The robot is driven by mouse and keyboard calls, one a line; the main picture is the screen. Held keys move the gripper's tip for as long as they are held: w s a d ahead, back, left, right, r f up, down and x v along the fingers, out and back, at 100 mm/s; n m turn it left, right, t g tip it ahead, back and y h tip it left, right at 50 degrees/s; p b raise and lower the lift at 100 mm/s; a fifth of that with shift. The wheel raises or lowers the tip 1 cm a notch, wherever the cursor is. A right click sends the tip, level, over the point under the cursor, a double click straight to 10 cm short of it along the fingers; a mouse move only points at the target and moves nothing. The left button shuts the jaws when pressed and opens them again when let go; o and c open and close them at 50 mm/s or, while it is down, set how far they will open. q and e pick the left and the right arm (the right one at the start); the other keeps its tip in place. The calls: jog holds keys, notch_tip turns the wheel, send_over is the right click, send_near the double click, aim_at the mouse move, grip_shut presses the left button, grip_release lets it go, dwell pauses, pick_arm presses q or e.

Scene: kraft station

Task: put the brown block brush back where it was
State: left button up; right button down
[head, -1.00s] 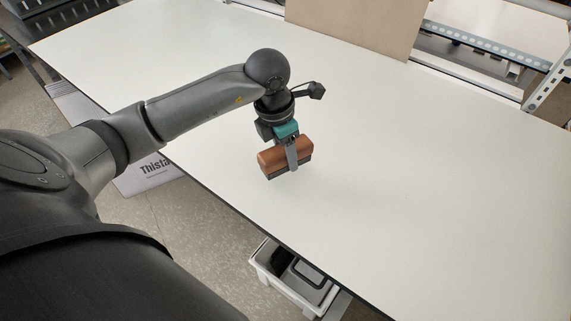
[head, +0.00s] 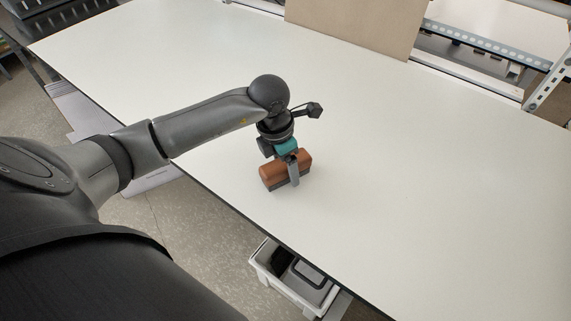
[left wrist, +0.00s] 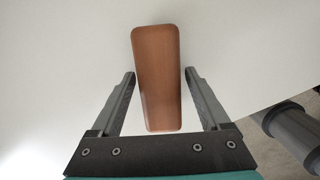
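The brown block brush (head: 274,174) is a rounded brown block with a dark underside. In the head view it is at the near edge side of the white table (head: 400,190), low and apparently resting on it. My left gripper (head: 290,175) points down around the brush, one finger in front of its near side. In the left wrist view the brush (left wrist: 160,80) lies lengthwise between the two fingers of the gripper (left wrist: 160,72), with a narrow gap on each side. The gripper looks open. The brush's bristles are mostly hidden. My right gripper is not in view.
A tan board (head: 355,22) stands at the table's back edge. A grey bin (head: 292,279) with dark items sits below the near edge. A metal rack (head: 490,45) is behind the table. The tabletop around the brush is clear.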

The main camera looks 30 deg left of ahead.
aim_at(278, 166)
pick_arm(q)
jog(key=shift+o, duration=0.3)
jog(key=shift+r, duration=0.1)
jog(key=shift+r, duration=0.3)
notch_tip(278, 166, up, 11)
jog(key=s, duration=0.1)
jog(key=shift+s+a+r+p, duration=0.2)
jog(key=shift+s+a+p, duration=0.1)
jog(key=shift+a+p, duration=0.1)
